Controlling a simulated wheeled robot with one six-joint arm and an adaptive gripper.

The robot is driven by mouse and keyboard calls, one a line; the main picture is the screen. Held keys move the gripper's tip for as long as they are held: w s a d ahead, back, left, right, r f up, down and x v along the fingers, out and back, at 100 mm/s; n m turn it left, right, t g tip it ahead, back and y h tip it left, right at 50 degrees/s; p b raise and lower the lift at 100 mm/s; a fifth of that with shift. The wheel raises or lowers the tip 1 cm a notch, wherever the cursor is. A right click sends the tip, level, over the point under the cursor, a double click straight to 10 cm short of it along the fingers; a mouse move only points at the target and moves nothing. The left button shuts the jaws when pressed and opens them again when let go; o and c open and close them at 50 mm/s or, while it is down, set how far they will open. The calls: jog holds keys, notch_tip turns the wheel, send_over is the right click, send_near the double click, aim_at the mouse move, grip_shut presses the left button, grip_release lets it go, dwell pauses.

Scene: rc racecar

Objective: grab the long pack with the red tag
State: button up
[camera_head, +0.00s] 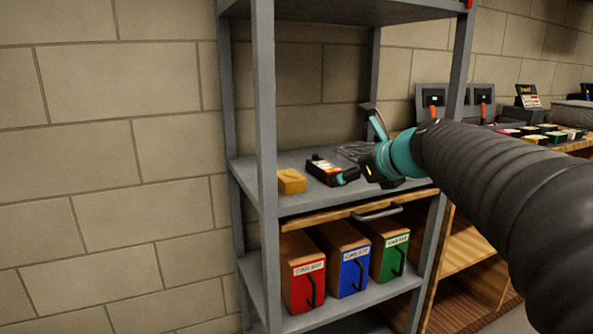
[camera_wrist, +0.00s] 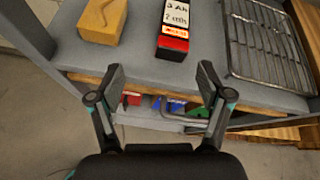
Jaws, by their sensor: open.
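The long pack (camera_head: 332,172) lies on the middle shelf of the grey rack, dark with a red end and pale label. In the wrist view the pack (camera_wrist: 174,32) points toward me, showing a white label with text and a red-orange tag at its near end; its far end is cut off by the frame edge. My gripper (camera_wrist: 161,82) is open and empty, its fingers spread just short of the shelf's front edge, in line with the pack. In the head view my gripper (camera_head: 378,150) is partly hidden by my arm.
A yellow-orange block (camera_head: 291,181) sits left of the pack; a wire rack (camera_wrist: 264,45) lies to its right. Red (camera_head: 304,284), blue (camera_head: 352,268) and green (camera_head: 392,256) bins stand on the shelf below. A rack post (camera_head: 265,150) rises at the left front. A bench stands right.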

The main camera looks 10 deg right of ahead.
jog(key=w+d+r+m, duration=0.1)
jog(key=w+r+m, duration=0.1)
jog(key=m, duration=0.1)
send_near(324, 165)
jog(key=shift+t, duration=0.4)
jog(key=x, duration=0.4)
jog(key=shift+w+d+f, duration=0.1)
jog(key=shift+w+d, duration=0.05)
jog(key=shift+w, duration=0.1)
jog(key=x, duration=0.2)
jog(key=f+x, duration=0.1)
jog(key=x, duration=0.1)
jog(key=shift+w+a+f+b, duration=0.1)
jog(key=shift+a+b, duration=0.2)
jog(key=shift+w, duration=0.25)
jog(key=c, duration=1.4)
grip_shut()
